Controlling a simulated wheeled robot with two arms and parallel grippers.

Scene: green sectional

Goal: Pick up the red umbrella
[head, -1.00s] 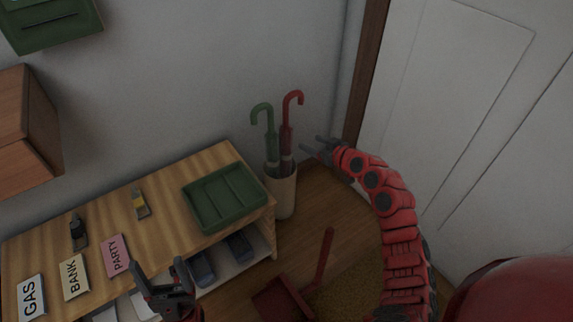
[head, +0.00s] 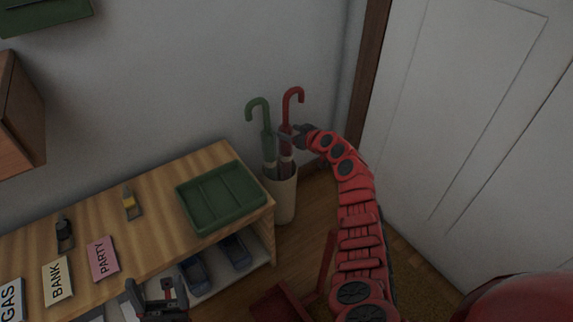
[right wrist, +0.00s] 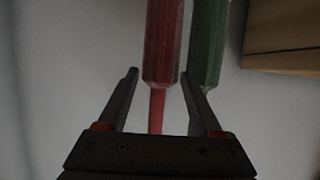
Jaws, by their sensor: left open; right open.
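The red umbrella (head: 286,142) stands upright, handle up, in a pale round holder (head: 284,197) beside a green umbrella (head: 267,142). My right gripper (head: 286,136) is open at the red umbrella's upper part. In the right wrist view, the red umbrella (right wrist: 162,45) runs between the open fingers of my right gripper (right wrist: 158,80). The green umbrella (right wrist: 207,45) passes just by the right finger there. I cannot tell whether the fingers touch either umbrella. My left gripper (head: 157,290) is open and empty at the front of the shelf unit.
A wooden shelf unit (head: 165,195) with a green tray (head: 225,196) and labelled cards stands left of the holder. A white door (head: 455,110) is at right. A red dustpan (head: 278,303) with an upright handle is on the floor below.

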